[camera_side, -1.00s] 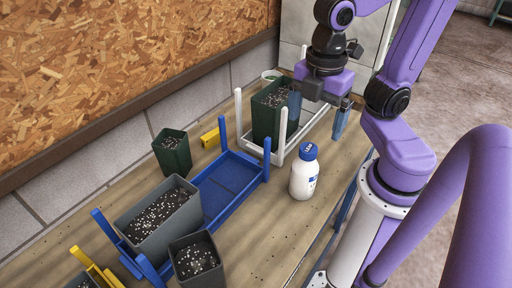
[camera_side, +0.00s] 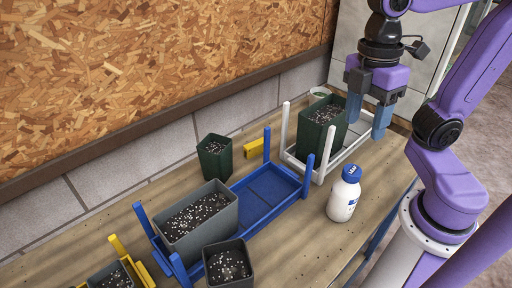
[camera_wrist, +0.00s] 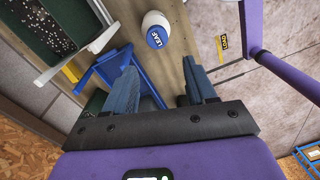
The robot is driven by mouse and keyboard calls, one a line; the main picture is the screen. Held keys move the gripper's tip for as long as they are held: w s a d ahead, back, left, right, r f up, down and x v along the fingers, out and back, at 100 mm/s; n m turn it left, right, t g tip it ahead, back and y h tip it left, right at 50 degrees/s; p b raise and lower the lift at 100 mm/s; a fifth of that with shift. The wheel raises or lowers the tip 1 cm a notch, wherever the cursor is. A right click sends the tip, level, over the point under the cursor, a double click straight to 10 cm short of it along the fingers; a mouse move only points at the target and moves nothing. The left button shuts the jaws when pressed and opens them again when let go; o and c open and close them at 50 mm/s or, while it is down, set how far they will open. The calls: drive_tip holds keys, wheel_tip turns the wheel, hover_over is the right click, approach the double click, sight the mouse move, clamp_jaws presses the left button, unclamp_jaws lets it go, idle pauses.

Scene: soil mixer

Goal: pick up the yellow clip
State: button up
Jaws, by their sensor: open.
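The yellow clip (camera_side: 258,146) is a small yellow block lying on the bench against the wall side, partly hidden by a blue rack post. In the wrist view, a yellow piece that looks like it (camera_wrist: 71,71) shows at the left, between the white and blue racks. My gripper (camera_side: 368,113) is open and empty, pointing down at the right end of the white rack, to the right of the large green pot and well apart from the clip. Its two blue fingers (camera_wrist: 160,76) are spread in the wrist view.
The large green pot (camera_side: 320,128) stands in the white rack (camera_side: 328,151). The blue rack (camera_side: 268,190) is in front, with a grey pot (camera_side: 196,225) at its left end. A small green pot (camera_side: 214,160) and a white bottle (camera_side: 342,201) stand on the bench.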

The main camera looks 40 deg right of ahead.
drive_tip(key=w+d+m+g+y, duration=0.1)
drive_tip(key=w+m+g+y, duration=0.45)
drive_tip(key=w+m, duration=1.2)
drive_tip(key=w+d+m+t+y, duration=0.85)
drive_tip(key=d+m, duration=0.55)
drive_tip(key=m, duration=0.3)
approach(258, 142)
drive_tip(key=shift+h, duration=0.3)
drive_tip(key=v, duration=0.5)
drive_tip(key=shift+d+r, duration=0.3)
drive_tip(key=shift+r, duration=0.05)
drive_tip(key=shift+a+f, duration=0.15)
drive_tip(key=shift+f, duration=0.1)
drive_tip(key=x, duration=1.2)
drive_tip(key=shift+s, duration=0.1)
drive_tip(key=shift+x, duration=2.55)
drive_tip(key=shift+r, duration=0.2)
drive_tip(key=c, duration=1)
